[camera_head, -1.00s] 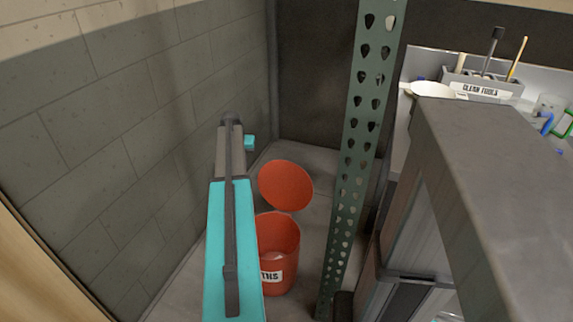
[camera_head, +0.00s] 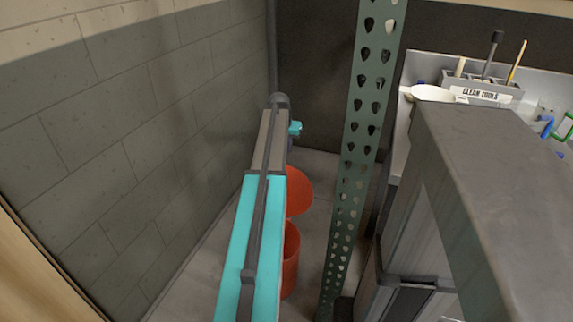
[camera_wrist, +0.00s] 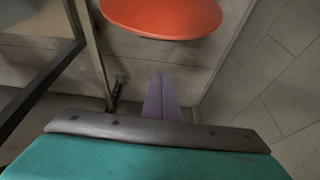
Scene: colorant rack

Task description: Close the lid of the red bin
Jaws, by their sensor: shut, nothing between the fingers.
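The red bin (camera_head: 291,262) stands on the floor, its left part hidden behind my arm in the head view. Its round red lid (camera_head: 300,190) is open, tilted up at the back of the bin. The wrist view shows the lid (camera_wrist: 162,17) as a wide red disc at the top edge, cut off by the frame; the bin's body is not seen there. My gripper (camera_wrist: 160,98) is shut and empty, its fingers pointing towards the lid with a visible gap in the picture. In the head view the fingers are mostly hidden by the arm.
A green perforated post (camera_head: 357,150) stands just right of the bin. A grey block wall (camera_head: 140,150) is close on the left. A grey cabinet (camera_head: 480,180) fills the right, with a tool holder (camera_head: 482,90) on the counter behind.

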